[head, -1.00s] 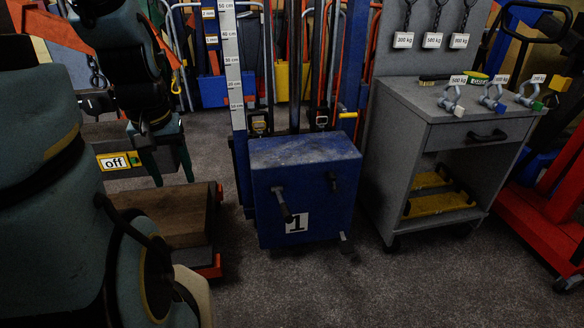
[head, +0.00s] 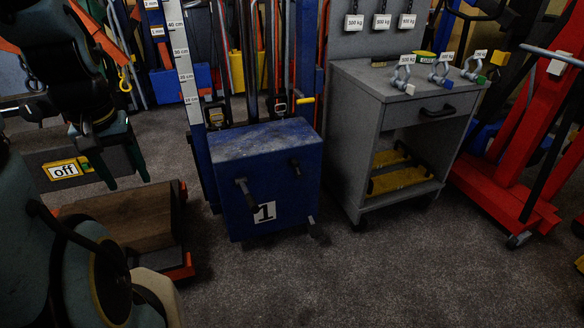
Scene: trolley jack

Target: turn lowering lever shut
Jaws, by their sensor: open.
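A blue box marked "1" (head: 226,215) stands on the floor at the foot of a blue mast, near the middle of the head view. Two dark levers show on its front: a larger left lever (head: 246,193), angled downward, and a smaller right lever (head: 295,167). I cannot tell which is the lowering lever, or whether it is shut. My gripper (head: 129,182) hangs at the left, fingers pointing down and spread apart, with nothing seen between them. It appears left of the blue box and apart from both levers.
A grey cabinet (head: 402,105) with shackles on top stands right of the box. A red wheeled frame (head: 495,190) is at far right. A wooden block (head: 125,218) lies on a low orange-edged base at left, near an "off" sign (head: 65,170). The front carpet is clear.

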